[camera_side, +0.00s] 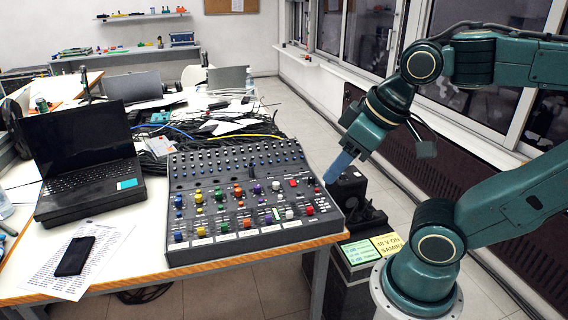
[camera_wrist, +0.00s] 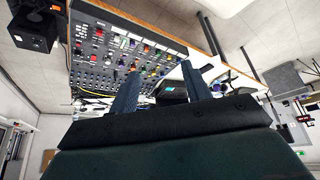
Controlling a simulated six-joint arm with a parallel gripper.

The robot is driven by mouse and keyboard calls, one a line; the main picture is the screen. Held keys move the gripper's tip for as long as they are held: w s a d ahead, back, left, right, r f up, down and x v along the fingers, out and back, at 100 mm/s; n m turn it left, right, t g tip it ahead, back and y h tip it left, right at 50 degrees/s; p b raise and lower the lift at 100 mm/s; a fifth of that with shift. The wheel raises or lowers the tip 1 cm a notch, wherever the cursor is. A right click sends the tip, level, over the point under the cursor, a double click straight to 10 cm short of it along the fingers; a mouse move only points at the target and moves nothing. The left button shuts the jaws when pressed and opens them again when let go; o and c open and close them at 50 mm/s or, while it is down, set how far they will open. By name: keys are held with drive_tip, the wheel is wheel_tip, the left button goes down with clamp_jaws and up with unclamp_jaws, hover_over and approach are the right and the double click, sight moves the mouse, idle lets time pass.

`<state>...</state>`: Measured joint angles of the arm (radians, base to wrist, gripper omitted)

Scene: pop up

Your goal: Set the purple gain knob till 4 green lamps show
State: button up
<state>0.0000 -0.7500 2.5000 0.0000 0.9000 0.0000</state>
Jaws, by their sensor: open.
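The mixing console (camera_side: 240,236) lies on the table with rows of small coloured knobs. A purple knob (camera_side: 257,189) shows near the middle of its panel. I cannot tell any lit green lamps at this size. My gripper (camera_side: 338,170) hangs in the air at the right of the console, clear of the knobs. In the wrist view my gripper (camera_wrist: 158,76) shows two blue fingers spread apart with nothing between them.
A black laptop (camera_side: 88,165) stands left of the console, with a phone (camera_side: 75,256) on a printed sheet (camera_side: 112,240) in front. Cables (camera_side: 250,135) lie behind it. A black box (camera_side: 347,190) stands beyond the table's right edge. The air above the console is free.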

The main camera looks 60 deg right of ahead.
drive_tip(key=shift+c, duration=1.2)
drive_tip(key=w+d+m+g, duration=0.2)
drive_tip(key=w+d+m, duration=0.3)
drive_tip(key=w+m, duration=0.45)
drive_tip(key=w+d+m+g, duration=0.1)
drive_tip(key=w+d+m, duration=0.3)
drive_tip(key=w+m, duration=0.55)
drive_tip(key=w+d+f+m+g, duration=0.1)
drive_tip(key=w+d+f+m, duration=0.5)
drive_tip(key=f, duration=0.4)
drive_tip(key=w+d+f+m+g, duration=0.1)
drive_tip(key=w+d+f+m, duration=0.5)
drive_tip(key=w+d+f, duration=0.3)
wheel_tip(320, 180, down, 2)
drive_tip(key=shift+w+f+m+g, duration=0.2)
drive_tip(key=shift+m+g, duration=0.1)
drive_tip(key=shift+f, duration=0.1)
